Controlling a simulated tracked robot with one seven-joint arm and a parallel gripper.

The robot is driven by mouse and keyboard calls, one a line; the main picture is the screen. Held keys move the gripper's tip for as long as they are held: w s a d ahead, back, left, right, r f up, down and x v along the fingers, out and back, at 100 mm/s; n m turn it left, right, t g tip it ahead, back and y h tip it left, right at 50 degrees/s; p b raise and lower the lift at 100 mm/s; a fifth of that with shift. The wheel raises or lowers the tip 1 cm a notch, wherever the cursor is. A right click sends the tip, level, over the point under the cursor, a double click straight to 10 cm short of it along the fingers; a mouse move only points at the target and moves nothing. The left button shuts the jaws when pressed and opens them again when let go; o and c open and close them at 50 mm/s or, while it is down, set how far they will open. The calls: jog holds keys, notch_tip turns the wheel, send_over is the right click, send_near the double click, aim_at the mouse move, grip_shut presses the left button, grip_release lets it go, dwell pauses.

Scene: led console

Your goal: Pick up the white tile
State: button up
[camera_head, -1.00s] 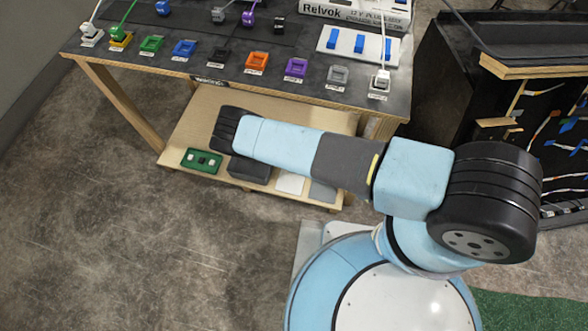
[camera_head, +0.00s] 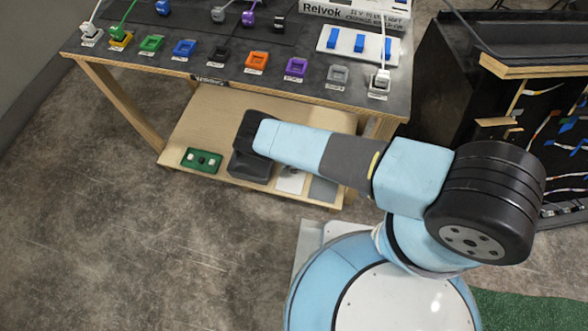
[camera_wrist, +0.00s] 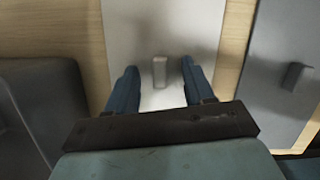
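The white tile (camera_wrist: 172,35) lies flat on the wooden lower shelf, with a small white upright knob (camera_wrist: 160,72) on it. My gripper (camera_wrist: 157,75) is open, with one dark blue finger on each side of the knob and a gap to it on both sides. Nothing is held. In the head view, the white tile (camera_head: 290,181) shows below my forearm, partly hidden by it. My gripper's fingers cannot be made out there.
A grey tile (camera_wrist: 285,90) with its own knob lies to the right of the white tile. A dark grey box (camera_wrist: 45,95) stands to the left. A green board (camera_head: 202,161) lies further left on the shelf (camera_head: 205,115). The console tabletop (camera_head: 120,62) overhangs the shelf's back.

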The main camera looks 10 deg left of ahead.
grip_shut()
dwell(0.6)
